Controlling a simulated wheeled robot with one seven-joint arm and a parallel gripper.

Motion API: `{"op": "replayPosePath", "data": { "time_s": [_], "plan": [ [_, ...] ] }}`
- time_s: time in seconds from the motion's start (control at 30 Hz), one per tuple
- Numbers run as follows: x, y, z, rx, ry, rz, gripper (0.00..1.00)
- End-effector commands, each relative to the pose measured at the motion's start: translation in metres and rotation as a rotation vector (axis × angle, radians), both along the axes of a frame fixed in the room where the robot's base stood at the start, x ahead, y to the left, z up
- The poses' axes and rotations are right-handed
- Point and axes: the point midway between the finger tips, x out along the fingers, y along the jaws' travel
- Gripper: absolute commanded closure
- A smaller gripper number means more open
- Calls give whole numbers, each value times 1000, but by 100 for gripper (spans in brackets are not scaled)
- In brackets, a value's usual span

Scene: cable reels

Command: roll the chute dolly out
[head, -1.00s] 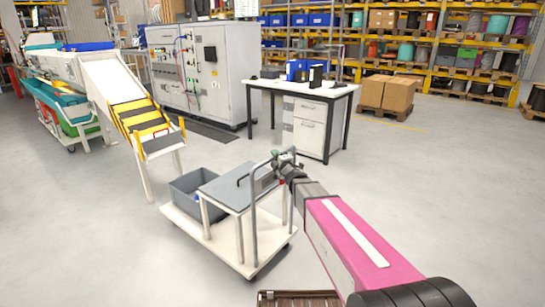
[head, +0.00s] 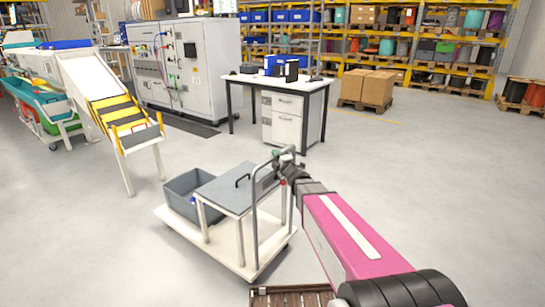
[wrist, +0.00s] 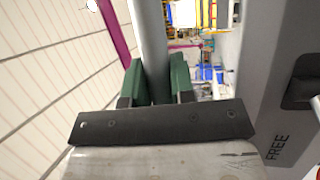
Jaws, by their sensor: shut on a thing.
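The dolly is a cart with a cream deck (head: 232,252), a raised grey lid or shelf on legs (head: 222,190) and a tubular grey handle (head: 255,225). A grey bin (head: 185,187) stands on the deck's left part. My gripper (head: 282,160) is at the top of the handle, on the dolly's right side. In the wrist view, the green fingers of my gripper (wrist: 158,82) are closed around a grey tube (wrist: 150,35) of the handle. The chute (head: 115,105), with yellow and black steps, stands to the left, apart from the dolly.
A white desk (head: 280,85) with blue and black items stands behind the dolly. A grey cabinet (head: 205,70) is at the back. Boxes on a pallet (head: 368,90) stand back right. A slatted wooden pallet (head: 290,297) lies at the bottom edge. Floor between dolly and chute is clear.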

Motion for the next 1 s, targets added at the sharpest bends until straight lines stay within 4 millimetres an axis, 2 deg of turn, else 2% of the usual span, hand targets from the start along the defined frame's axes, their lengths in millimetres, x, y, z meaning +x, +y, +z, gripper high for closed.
{"op": "replayPosePath", "data": {
  "time_s": [0.43, 0.47, 0.53, 0.83, 1.0],
  "plan": [
    [-4, -4, -1, -2, 4, -4, 100],
    [-4, -4, -1, -2, 4, -4, 74],
    [-4, -4, -1, -2, 4, -4, 52],
    [-3, -3, 0, 0, 1, -1, 52],
    [-17, -10, -2, 0, 1, -1, 52]
  ]
}}
